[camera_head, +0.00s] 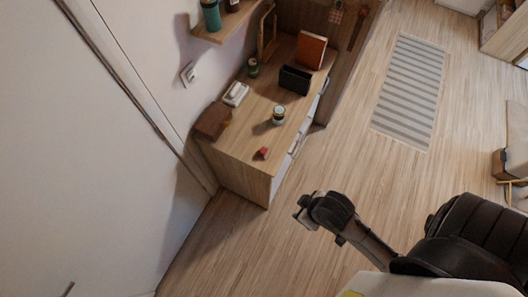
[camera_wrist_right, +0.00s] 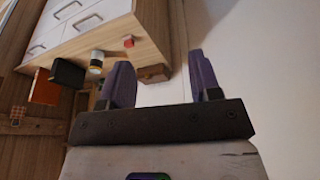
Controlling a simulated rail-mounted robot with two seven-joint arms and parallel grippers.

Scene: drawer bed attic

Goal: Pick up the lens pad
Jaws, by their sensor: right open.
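I cannot tell for certain which item is the lens pad. A small red item (camera_head: 262,152) lies near the front corner of the wooden dresser top (camera_head: 245,150); it also shows in the right wrist view (camera_wrist_right: 129,42). A white item (camera_head: 235,94) lies farther back by the wall. My right gripper (camera_head: 307,209) is over the floor, in front of the dresser and apart from it. Its two purple fingers (camera_wrist_right: 159,62) are spread with nothing between them. My left gripper is in neither view.
On the dresser stand a jar (camera_head: 278,115), a black holder (camera_head: 295,79), an orange book (camera_head: 311,51), a green can (camera_head: 253,68) and a brown box (camera_head: 213,121). A wall shelf (camera_head: 225,24) hangs above. The floor around a striped rug (camera_head: 408,92) is open.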

